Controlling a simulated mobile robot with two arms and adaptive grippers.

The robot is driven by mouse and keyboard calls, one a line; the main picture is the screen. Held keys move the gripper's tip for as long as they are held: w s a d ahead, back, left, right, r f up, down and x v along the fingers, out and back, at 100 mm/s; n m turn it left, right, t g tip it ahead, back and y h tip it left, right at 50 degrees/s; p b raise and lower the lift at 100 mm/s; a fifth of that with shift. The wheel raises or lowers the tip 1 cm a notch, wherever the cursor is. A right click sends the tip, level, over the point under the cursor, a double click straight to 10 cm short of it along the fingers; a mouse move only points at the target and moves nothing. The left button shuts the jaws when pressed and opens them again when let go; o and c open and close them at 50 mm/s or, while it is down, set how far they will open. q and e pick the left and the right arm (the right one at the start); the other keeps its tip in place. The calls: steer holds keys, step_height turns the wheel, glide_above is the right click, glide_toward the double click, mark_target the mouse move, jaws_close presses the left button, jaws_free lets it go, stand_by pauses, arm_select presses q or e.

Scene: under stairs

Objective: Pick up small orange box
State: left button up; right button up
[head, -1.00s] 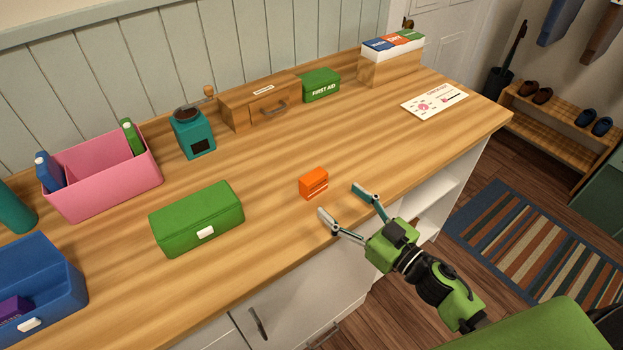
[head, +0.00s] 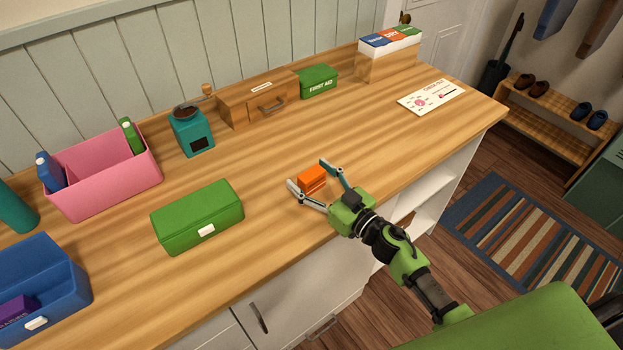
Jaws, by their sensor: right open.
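The small orange box (head: 312,178) sits on the wooden counter near its front edge. My right gripper (head: 307,174) is open, with one finger on the left side of the orange box and the other on its right side. The box lies between the fingers. I cannot tell whether either finger touches it. My left gripper is not in view.
A green case (head: 198,218) stands to the left of the orange box. Behind are a pink bin (head: 105,180), a teal grinder (head: 192,133), a wooden drawer box (head: 258,101) and a green first aid box (head: 319,82). A blue container (head: 45,290) is at the front left.

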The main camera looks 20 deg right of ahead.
steer(key=shift+c, duration=1.1)
steer(key=c, duration=1)
steer(key=shift+b+v, duration=2.05)
steer(key=shift+v, duration=7)
steer(key=shift+o, duration=0.5)
steer(key=shift+r, duration=0.1)
steer(key=c, duration=0.6)
